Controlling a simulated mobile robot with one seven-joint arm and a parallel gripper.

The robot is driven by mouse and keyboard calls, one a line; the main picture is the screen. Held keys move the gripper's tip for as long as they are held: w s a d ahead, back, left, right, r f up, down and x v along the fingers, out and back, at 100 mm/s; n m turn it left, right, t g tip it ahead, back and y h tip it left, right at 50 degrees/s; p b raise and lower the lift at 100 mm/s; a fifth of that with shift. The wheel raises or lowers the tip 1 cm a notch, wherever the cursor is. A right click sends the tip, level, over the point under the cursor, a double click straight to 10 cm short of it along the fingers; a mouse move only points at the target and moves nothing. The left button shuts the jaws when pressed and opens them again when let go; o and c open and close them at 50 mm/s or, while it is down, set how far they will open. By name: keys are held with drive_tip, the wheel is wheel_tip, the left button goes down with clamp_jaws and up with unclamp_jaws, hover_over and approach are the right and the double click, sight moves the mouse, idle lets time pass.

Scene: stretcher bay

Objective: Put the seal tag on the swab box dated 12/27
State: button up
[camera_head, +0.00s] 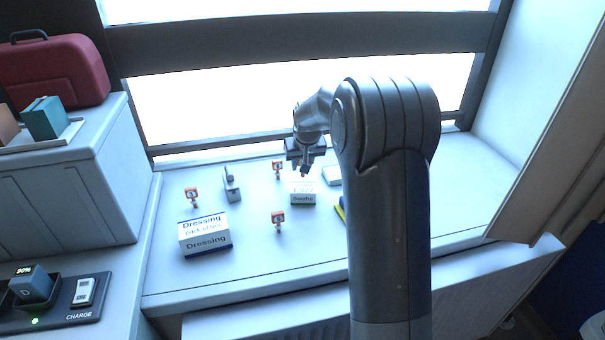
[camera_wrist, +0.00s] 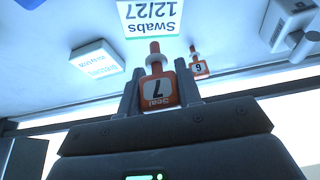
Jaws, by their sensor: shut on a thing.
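My gripper (camera_head: 305,171) is shut on an orange-and-white seal tag (camera_wrist: 157,93) marked 7, seen upside down between the fingers in the wrist view. The tag's red stem points towards the swab box. The white swab box (camera_wrist: 149,14), labelled "Swabs 12/27", is partly cut off at the top of the wrist view. In the head view the swab box (camera_head: 303,198) stands on the sill, with my gripper just above its back part. I see a gap between tag and box in the wrist view, but cannot judge its depth.
Other orange tags stand at the left (camera_head: 191,195), at the back (camera_head: 277,168) and in front (camera_head: 278,220). A dressing box (camera_head: 205,238) is front left, a grey device (camera_head: 231,187) behind it. A small white box (camera_head: 331,176) is right of the swab box. My arm hides some sill.

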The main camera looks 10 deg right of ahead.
drive_tip(key=shift+f, duration=1.95)
drive_tip(key=shift+f, duration=0.15)
drive_tip(key=o, duration=0.9)
drive_tip(key=shift+o, duration=0.2)
